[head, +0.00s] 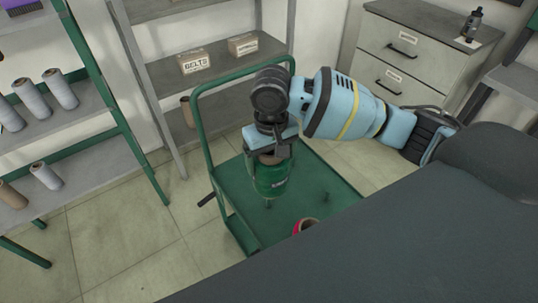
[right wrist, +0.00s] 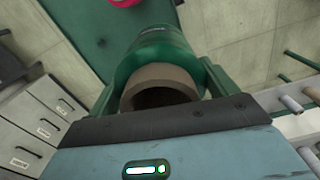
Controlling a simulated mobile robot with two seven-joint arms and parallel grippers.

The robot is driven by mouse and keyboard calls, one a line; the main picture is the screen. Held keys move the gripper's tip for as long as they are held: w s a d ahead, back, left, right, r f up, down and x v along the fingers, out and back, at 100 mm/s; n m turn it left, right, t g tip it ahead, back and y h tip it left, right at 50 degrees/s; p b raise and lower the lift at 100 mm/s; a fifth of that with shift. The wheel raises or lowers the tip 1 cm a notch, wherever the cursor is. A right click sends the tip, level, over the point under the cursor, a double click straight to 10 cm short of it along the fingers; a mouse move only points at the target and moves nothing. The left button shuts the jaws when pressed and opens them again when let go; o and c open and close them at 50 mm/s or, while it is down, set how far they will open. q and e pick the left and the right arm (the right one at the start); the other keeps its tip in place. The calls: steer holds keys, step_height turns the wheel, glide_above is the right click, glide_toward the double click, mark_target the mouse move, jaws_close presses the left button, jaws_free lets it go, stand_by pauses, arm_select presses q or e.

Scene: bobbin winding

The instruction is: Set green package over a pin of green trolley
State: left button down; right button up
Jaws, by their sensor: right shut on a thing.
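The green package (head: 271,182) is a green roll with a brown core. My right gripper (head: 270,154) is shut on its upper end and holds it upright above the deck of the green trolley (head: 325,178). In the right wrist view the green package (right wrist: 160,48) sits between the two fingers (right wrist: 160,85), with its open brown core facing the camera. A thin pin (head: 268,204) shows just under the package; I cannot tell whether the package is around it. Another pin (head: 298,193) stands bare to the right. My left gripper is not in view.
A red roll (head: 305,226) is at the trolley's near side, partly hidden by a dark surface of my own body. The trolley's green handle frame (head: 206,132) rises at left. Shelves with grey bobbins (head: 61,88) stand left, boxes (head: 194,62) behind, and drawers (head: 397,55) at back right.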

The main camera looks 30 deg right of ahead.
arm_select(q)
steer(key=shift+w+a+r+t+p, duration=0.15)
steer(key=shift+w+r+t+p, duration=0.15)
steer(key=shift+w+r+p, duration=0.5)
arm_select(e)
steer(key=w+d+f, duration=0.3)
steer(key=w+f, duration=0.4)
steer(key=f, duration=0.1)
steer(key=shift+w+d+f, duration=0.15)
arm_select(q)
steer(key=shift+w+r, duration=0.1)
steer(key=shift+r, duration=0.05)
arm_select(e)
steer(key=shift+f, duration=0.1)
arm_select(q)
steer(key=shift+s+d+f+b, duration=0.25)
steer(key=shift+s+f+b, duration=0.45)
steer(key=shift+b, duration=0.1)
arm_select(e)
step_height(320, 180, down, 7)
steer(key=shift+w, duration=0.15)
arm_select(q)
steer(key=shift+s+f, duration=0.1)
